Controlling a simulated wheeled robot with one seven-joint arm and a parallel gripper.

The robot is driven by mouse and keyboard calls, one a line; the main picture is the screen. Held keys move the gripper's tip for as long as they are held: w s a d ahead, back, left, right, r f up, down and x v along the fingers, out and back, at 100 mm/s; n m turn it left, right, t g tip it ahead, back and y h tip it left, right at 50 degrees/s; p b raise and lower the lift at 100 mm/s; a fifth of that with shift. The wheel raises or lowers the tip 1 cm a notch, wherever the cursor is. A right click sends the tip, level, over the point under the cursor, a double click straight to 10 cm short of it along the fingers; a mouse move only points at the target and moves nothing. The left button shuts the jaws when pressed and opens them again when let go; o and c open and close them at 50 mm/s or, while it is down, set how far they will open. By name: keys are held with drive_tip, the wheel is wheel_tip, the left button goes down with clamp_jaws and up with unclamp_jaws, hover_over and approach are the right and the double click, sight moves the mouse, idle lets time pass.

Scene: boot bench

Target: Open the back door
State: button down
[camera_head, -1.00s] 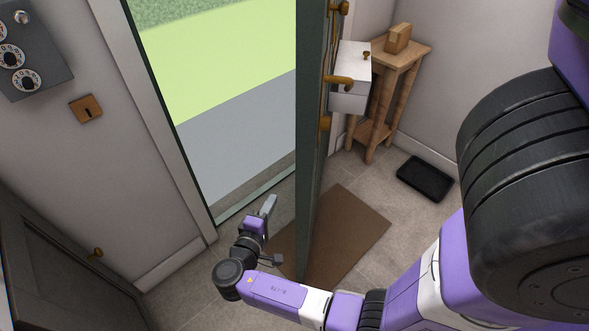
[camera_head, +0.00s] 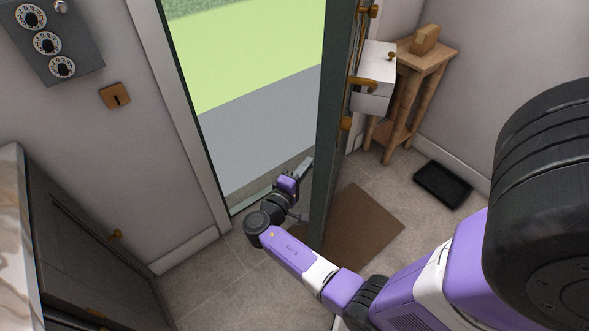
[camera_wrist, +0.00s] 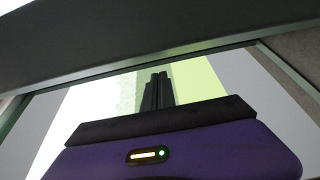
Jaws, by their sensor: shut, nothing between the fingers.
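The back door (camera_head: 335,120) is dark green and stands open, seen nearly edge-on in the head view. Brass handle and lock fittings (camera_head: 362,82) are on its right-hand face. The open doorway (camera_head: 262,105) to its left shows grey paving and grass. My gripper (camera_head: 306,164) is shut and empty, low in the doorway just left of the door's edge. In the wrist view my shut fingers (camera_wrist: 158,90) point towards the bright opening. A dark bar crosses the top of that view; I cannot tell whether my gripper touches the door.
A brown mat (camera_head: 362,226) lies on the tiles right of the door. A wooden stand (camera_head: 424,62) and a black tray (camera_head: 442,184) are further right. A dark cabinet (camera_head: 85,240) stands at the left.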

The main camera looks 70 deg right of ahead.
drive_tip(key=shift+s+d, duration=0.1)
drive_tip(key=shift+s, duration=0.9)
